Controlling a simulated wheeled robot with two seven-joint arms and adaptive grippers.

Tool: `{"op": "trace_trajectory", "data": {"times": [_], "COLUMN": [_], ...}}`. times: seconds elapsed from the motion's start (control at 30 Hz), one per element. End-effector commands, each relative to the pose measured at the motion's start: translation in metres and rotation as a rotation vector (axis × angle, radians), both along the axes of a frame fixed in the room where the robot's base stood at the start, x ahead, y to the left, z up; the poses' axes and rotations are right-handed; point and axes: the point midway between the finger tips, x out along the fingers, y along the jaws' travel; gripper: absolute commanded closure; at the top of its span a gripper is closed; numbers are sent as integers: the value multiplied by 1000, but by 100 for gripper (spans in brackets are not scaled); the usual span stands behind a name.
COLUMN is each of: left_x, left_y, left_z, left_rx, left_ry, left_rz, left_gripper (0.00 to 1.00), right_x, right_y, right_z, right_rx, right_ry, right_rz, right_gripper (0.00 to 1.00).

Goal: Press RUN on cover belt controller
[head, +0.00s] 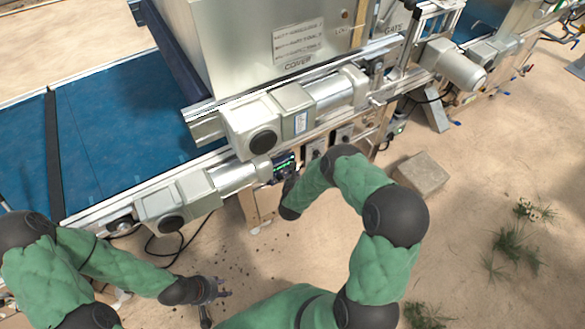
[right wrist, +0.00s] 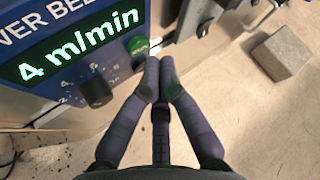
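The cover belt controller (head: 284,166) is a small dark box with a lit green display, on the conveyor's side rail in the head view. In the right wrist view its blue panel (right wrist: 60,20) shows "4 m/min", a black knob (right wrist: 97,92) and a round green button (right wrist: 138,48). My right gripper (right wrist: 159,68) is shut and empty, its fingertips close beside the green button's lower right. I cannot tell whether they touch it. In the head view my right arm hides the right gripper. My left gripper (head: 224,287) is open and empty, low over the ground.
A blue belt (head: 125,120) lies to the left. A concrete block (head: 421,174) sits on the sandy ground to the right, with plants (head: 510,245) nearby. A black cable (head: 165,248) hangs below the rail.

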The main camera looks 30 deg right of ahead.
Motion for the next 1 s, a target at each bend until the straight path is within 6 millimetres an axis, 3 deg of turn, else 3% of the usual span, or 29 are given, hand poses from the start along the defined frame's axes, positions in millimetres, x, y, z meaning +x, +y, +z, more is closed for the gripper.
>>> {"op": "trace_trajectory", "data": {"times": [0.37,1.0], "left_x": [0,0], "left_y": [0,0], "left_z": [1,12], "left_rx": [0,0], "left_ry": [0,0], "left_rz": [0,0], "left_gripper": [60,60], "right_x": [-3,-50], "right_y": [0,-4], "right_z": [0,0], "right_rx": [0,-1], "right_ry": [2,0], "right_rz": [1,0], "right_gripper": [100,100]}}
